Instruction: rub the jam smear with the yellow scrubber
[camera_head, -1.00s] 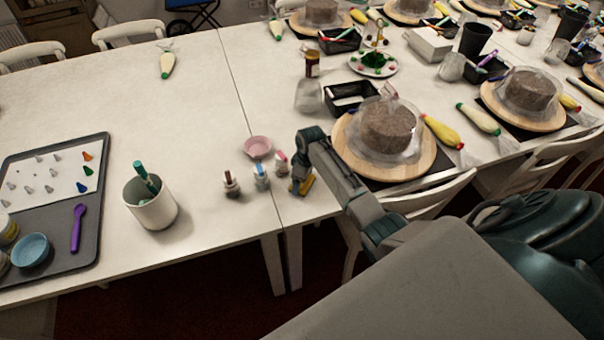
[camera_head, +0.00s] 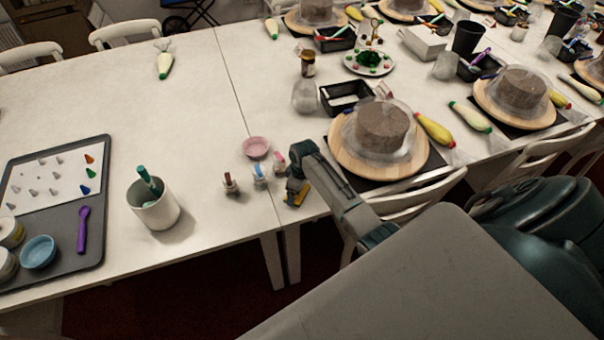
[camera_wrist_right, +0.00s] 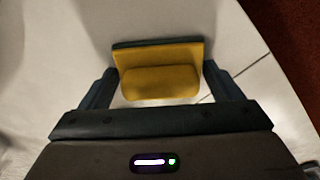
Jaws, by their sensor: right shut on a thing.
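The yellow scrubber (camera_head: 298,195) is held by my right gripper (camera_head: 297,186) near the front edge of the white table, just right of the small bottles. In the right wrist view the scrubber (camera_wrist_right: 158,83) sits between the two fingers of my right gripper (camera_wrist_right: 158,82); it has a yellow body and a dark strip along its far edge. A pale surface shows below and around it. I cannot tell whether the scrubber touches the table. I cannot make out a jam smear in either view. My left gripper is not in view.
Several small bottles (camera_head: 260,175) and a pink bowl (camera_head: 256,147) stand left of the gripper. A cake on a wooden turntable (camera_head: 350,160) is to the right. A white cup (camera_head: 155,210) and a grey tray (camera_head: 98,215) are further left. The table's middle left is clear.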

